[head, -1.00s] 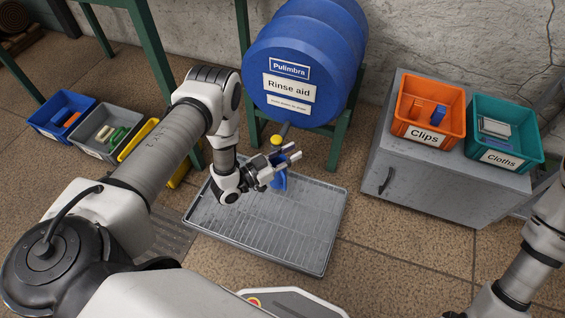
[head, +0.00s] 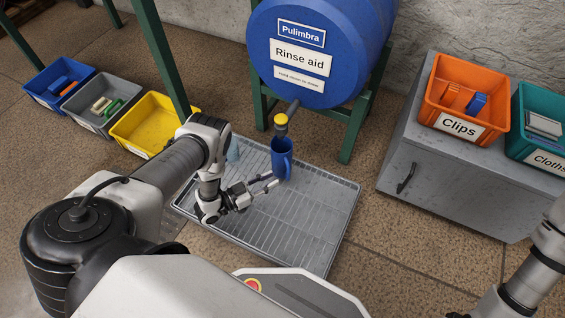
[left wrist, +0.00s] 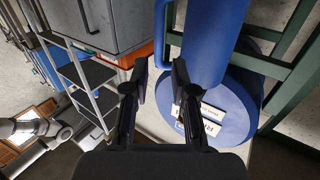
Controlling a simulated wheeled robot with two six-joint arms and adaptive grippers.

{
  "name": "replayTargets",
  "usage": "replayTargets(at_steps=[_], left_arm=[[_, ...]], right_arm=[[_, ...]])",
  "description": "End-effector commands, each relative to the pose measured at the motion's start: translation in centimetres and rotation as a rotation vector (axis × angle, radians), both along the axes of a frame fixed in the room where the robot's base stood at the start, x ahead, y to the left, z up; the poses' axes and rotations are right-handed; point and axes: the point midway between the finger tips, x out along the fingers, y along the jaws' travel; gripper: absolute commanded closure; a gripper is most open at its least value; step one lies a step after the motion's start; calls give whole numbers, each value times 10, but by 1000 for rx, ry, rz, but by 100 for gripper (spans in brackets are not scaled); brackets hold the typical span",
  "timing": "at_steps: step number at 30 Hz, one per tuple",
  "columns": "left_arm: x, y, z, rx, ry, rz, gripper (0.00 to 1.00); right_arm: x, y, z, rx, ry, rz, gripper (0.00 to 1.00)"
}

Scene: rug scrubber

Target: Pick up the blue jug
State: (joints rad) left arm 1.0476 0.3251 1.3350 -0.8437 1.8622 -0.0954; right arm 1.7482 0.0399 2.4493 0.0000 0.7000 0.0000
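The blue jug (head: 279,152) stands upright below the tap (head: 281,122) of the blue barrel, over the grey rack tray (head: 310,222). In the left wrist view the jug (left wrist: 216,38) looms large beyond the right finger. Its handle (left wrist: 160,35) shows ahead of the gap between the spread fingers (left wrist: 160,80). Nothing is held between them; I cannot tell whether a finger touches the jug. My right gripper is out of view.
The blue barrel (head: 310,85) on its green stand (head: 355,125) rises behind the jug. A pale blue item (head: 233,150) is partly hidden behind my left arm. Yellow (head: 150,120), grey and blue bins stand left. A grey cabinet (head: 440,180) with orange and teal bins stands right.

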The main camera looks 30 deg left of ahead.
Motion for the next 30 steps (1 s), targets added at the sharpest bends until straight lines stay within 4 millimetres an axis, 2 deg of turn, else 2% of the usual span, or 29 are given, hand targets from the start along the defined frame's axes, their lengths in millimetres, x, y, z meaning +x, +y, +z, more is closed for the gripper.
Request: replayTargets(at_steps=[1, 7, 13, 20, 22, 30], left_arm=[[13, -8, 2, -1, -9, -6, 74], [30, -19, 2, 0, -7, -6, 74], [60, -36, 2, 0, -8, -6, 74], [63, -37, 5, 0, -6, -4, 74], [63, -37, 5, 0, -6, -4, 99], [63, -37, 5, 0, -7, -4, 100]], right_arm=[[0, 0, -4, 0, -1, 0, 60], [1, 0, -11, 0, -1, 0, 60], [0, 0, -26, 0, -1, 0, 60], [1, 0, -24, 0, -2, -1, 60], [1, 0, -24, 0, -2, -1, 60], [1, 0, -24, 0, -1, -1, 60]])
